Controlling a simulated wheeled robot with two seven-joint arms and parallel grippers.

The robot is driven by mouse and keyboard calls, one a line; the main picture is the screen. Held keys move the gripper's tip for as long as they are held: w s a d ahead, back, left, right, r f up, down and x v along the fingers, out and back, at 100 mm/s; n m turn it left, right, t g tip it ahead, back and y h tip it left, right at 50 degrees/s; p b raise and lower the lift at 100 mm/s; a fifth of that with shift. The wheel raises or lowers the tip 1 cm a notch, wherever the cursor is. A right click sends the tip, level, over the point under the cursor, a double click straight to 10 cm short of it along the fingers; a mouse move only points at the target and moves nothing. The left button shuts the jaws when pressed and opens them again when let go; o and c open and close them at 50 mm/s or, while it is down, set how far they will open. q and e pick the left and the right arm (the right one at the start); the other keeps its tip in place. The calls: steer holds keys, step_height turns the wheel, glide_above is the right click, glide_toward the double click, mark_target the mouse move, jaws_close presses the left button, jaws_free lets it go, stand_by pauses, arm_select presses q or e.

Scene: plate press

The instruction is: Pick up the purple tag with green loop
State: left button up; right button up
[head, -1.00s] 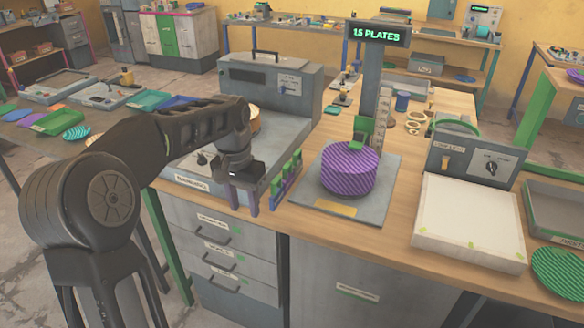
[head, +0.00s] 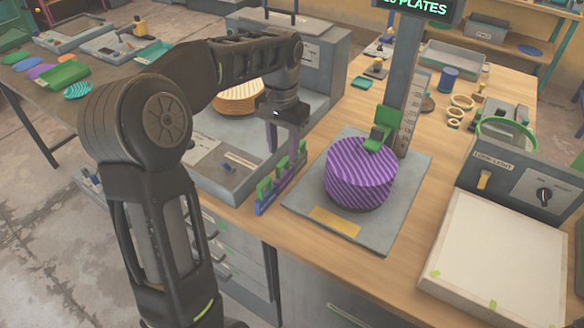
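A small blue-purple rack (head: 270,205) with several upright green pieces (head: 283,170) stands at the bench's front edge, left of the plate press. I cannot tell whether these pieces are tag loops, and no purple tag with a green loop shows clearly. My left gripper (head: 281,150) points down above and behind the rack. Its two fingers look apart, with nothing seen between them. My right gripper is out of view.
A purple striped plate stack (head: 358,178) sits on the grey press base (head: 402,190) under a green clamp (head: 380,128). A white light panel (head: 495,250) is at the right. A machine with a wooden disc (head: 240,97) stands behind my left arm.

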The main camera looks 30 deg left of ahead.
mark_target(283, 164)
arm_select(q)
steer(key=shift+s, duration=0.15)
steer(key=shift+f, duration=1.25)
steer(key=shift+s+d+f+p, duration=0.1)
steer(key=shift+f+p, duration=0.2)
steer(key=shift+f, duration=1.05)
steer(key=shift+s+d+f+p, duration=0.1)
steer(key=shift+f+p, duration=0.2)
steer(key=shift+f, duration=1)
jaws_close()
